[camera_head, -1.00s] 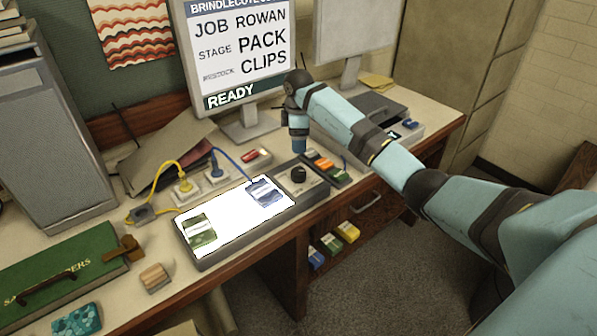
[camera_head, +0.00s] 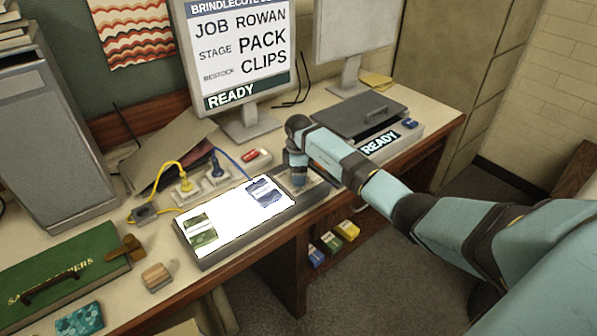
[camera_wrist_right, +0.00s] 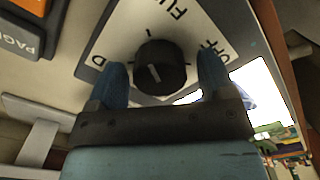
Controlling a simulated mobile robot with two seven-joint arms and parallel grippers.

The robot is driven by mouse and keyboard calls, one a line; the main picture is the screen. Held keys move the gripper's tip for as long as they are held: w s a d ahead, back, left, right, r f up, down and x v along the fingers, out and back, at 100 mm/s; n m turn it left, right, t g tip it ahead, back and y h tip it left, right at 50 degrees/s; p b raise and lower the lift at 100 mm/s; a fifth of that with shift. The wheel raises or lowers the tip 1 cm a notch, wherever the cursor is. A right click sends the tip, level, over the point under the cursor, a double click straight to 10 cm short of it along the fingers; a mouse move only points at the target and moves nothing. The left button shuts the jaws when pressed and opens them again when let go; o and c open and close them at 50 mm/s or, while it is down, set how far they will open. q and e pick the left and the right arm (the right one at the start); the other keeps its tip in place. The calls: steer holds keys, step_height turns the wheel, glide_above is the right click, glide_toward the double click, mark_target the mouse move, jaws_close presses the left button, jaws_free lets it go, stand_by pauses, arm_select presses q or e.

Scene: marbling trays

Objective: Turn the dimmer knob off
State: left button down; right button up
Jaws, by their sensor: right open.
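The dimmer knob (camera_wrist_right: 160,67) is black and round with a white pointer line. It sits on a pale dial plate (camera_wrist_right: 120,45) with tick marks and lettering, including "OFF" at the right and a partly cut-off "FU" at the top. My right gripper (camera_wrist_right: 163,76) is open, with one blue finger on each side of the knob. Contact cannot be told. In the head view my right gripper (camera_head: 298,188) is low over the right end of the light box (camera_head: 265,228) and hides the knob. The light panel glows white. My left gripper is out of view.
A red-buttoned box (camera_head: 256,157), plugs with yellow and blue cables (camera_head: 186,186), and a "READY" device (camera_head: 380,143) surround the light box. A monitor (camera_head: 240,60) stands behind.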

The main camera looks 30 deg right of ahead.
steer(key=c, duration=0.9)
steer(key=shift+c, duration=0.2)
